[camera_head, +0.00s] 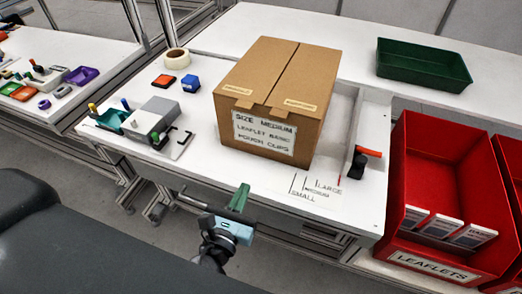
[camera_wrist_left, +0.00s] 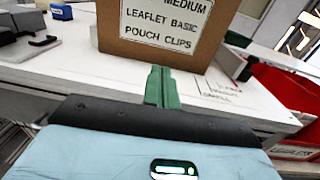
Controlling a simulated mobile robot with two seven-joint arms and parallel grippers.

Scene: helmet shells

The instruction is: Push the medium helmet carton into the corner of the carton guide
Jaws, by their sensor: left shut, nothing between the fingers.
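The medium helmet carton (camera_head: 272,95) is a closed brown box on the white table, with a label reading "SIZE MEDIUM, LEAFLET BASIC, POUCH CLIPS" on its front. Its front face (camera_wrist_left: 195,50) fills the top of the left wrist view. The carton guide (camera_head: 367,140) is a white raised edge to the right of and behind the carton; a gap shows between its right side and the carton. My left gripper (camera_head: 238,198) is shut and empty, in front of the carton near the table's front edge. Its green fingertips (camera_wrist_left: 161,85) are together, apparently just short of the carton. My right gripper is not in view.
Size marks (camera_head: 315,188) are printed on the table right of the carton's front. A red-handled clamp (camera_head: 361,160) sits at the guide's front end. A grey-green fixture (camera_head: 140,118) stands left, a green tray (camera_head: 423,64) behind. A red leaflet bin (camera_head: 436,190) stands right.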

